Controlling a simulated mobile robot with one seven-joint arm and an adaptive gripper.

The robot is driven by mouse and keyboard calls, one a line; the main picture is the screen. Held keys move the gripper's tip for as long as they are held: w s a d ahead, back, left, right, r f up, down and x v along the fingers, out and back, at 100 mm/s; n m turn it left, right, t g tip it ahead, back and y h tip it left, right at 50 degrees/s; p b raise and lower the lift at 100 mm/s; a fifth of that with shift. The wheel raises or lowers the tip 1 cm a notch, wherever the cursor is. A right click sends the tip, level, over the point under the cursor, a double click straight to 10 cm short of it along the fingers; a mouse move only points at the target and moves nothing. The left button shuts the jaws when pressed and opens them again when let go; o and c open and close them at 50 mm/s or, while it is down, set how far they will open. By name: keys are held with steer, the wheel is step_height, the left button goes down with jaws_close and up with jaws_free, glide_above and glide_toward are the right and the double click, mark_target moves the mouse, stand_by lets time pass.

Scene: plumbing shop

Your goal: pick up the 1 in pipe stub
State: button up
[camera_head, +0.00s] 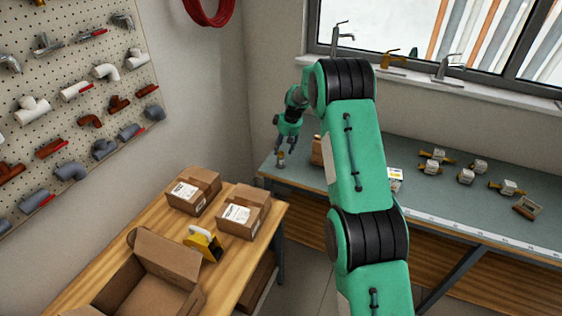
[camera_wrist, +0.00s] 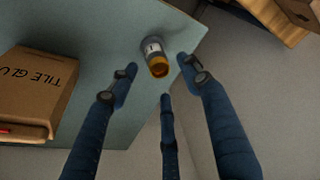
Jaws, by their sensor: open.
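A small pipe stub (camera_wrist: 154,56), with a grey body, a pale label and a brass-coloured end, is near the bench corner in the wrist view; I take it to be the 1 in pipe stub. It also shows in the head view, small (camera_head: 281,160), at the left end of the bench. My gripper (camera_wrist: 160,82) is open, with its blue fingers spread on either side of the stub and a third finger below it. I cannot tell if any finger touches it. In the head view my gripper (camera_head: 286,146) is right above the stub.
A "TILE GLUE" box (camera_wrist: 36,90) lies beside the stub on the grey-green bench (camera_wrist: 112,25), whose edge is close. Several labelled brass fittings (camera_head: 438,157) stand farther right. A wooden table with cartons (camera_head: 192,190) is at the left, across a gap.

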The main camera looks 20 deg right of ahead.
mark_target(281, 153)
steer(key=shift+b+x, duration=0.3)
steer(key=shift+x, duration=2.3)
steer(key=shift+w+r, duration=0.1)
jaws_close()
